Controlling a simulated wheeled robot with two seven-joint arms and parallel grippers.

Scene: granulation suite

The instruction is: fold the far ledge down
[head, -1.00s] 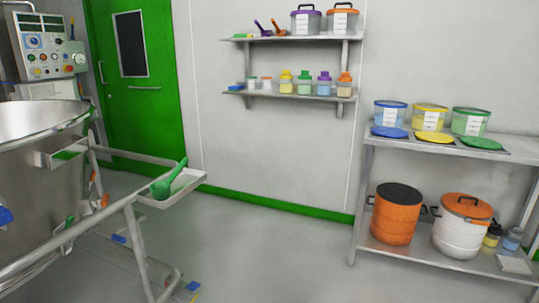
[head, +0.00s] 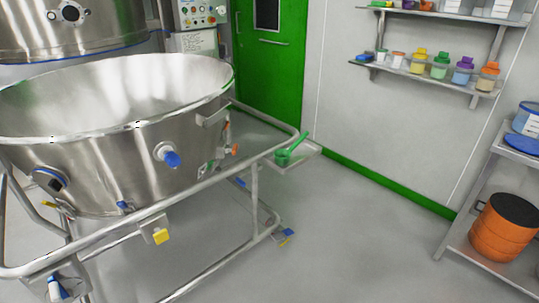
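A steel bowl (head: 150,125) sits in a tubular trolley frame (head: 200,207) on the left. At the frame's far right end a small shallow metal ledge (head: 311,149) sticks out level past the end rail. A green scoop (head: 286,155) lies on this ledge, its handle pointing up and to the right. The ledge's hinge or support underneath cannot be made out. Neither of my grippers is in view.
A green door (head: 270,75) and a control panel (head: 200,15) stand behind the bowl. A wall shelf (head: 425,75) holds several small bottles. A rack with an orange drum (head: 505,228) stands at the right. The floor (head: 350,235) between trolley and rack is clear.

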